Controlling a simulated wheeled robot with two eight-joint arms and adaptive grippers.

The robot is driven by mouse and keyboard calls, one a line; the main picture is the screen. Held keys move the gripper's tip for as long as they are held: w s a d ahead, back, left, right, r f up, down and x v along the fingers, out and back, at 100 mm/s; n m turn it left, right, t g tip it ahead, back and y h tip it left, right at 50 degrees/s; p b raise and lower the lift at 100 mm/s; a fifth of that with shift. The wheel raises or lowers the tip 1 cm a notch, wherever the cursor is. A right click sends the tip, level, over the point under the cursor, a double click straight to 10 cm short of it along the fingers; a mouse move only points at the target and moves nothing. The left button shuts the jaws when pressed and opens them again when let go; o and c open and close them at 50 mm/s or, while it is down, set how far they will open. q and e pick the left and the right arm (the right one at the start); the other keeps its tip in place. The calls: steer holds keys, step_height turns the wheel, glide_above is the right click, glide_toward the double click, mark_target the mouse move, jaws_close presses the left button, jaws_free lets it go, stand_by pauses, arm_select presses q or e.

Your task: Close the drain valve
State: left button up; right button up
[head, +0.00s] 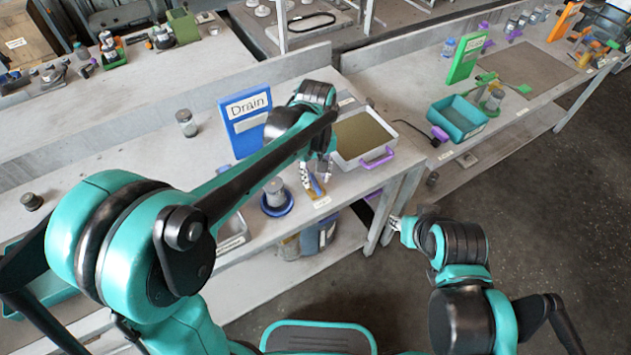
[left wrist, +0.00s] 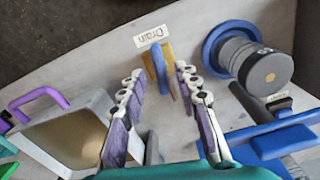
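The drain valve has a yellow-brown body (left wrist: 151,66) and a blue lever handle (left wrist: 160,68). It stands by the "Drain" label (left wrist: 151,36) at the bench's front edge. The valve also shows in the head view (head: 317,194), partly covered by my left gripper. My left gripper (left wrist: 158,78) is open. Its fingers are on both sides of the blue handle, with a visible gap to each; contact cannot be told. My right gripper (head: 395,222) is off the bench's front right corner, small in view and apart from the valve; its opening is unclear.
A blue-ringed grey cylinder (head: 275,194) stands left of the valve. A tray with a purple handle (head: 378,158) is to its right. The blue "Drain" board (head: 243,138) stands behind. A teal bin (head: 458,118) is on the right bench.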

arm_select(q)
steer(key=shift+f, duration=0.8)
jaws_close()
